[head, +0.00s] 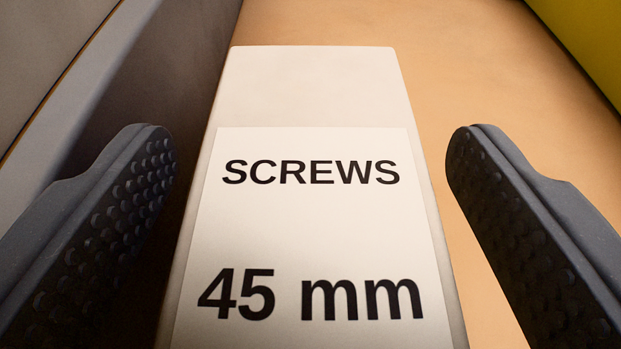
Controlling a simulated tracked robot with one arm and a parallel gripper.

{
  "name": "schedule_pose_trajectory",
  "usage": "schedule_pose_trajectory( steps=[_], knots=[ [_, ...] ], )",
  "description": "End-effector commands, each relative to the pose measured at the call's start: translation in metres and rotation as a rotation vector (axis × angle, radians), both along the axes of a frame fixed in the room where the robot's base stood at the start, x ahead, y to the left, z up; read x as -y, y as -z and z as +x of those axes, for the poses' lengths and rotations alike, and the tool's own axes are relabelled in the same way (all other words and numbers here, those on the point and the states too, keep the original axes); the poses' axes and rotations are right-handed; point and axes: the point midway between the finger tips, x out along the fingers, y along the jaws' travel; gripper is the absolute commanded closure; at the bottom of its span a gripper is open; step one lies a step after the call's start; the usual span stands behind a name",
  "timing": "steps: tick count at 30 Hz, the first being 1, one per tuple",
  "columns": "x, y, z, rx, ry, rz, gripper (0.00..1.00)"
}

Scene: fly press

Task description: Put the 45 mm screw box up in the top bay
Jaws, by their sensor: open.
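The 45 mm screw box (315,90) is a pale box in the middle of the head view. Its label reads "SCREWS 45 mm" and faces me. My gripper (310,155) is open, with one dark studded finger on each side of the box. Neither finger appears to touch it; the gap at the right finger shows clearly. The lower end of the box runs out of the picture. I cannot make out the top bay in this view.
A grey wall or panel (160,75) stands close along the left side of the box. A tan surface (480,80) lies behind and to the right, bare there. A yellow-green thing (590,35) stands at the top right corner.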

Motion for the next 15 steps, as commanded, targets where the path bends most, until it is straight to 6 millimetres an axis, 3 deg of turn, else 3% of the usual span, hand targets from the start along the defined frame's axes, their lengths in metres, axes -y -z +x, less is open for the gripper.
schedule_pose_trajectory(
  steps=[15],
  knots=[
    [0.008, -0.028, -0.090, 0.003, 0.003, 0.000, 0.26]
  ],
)
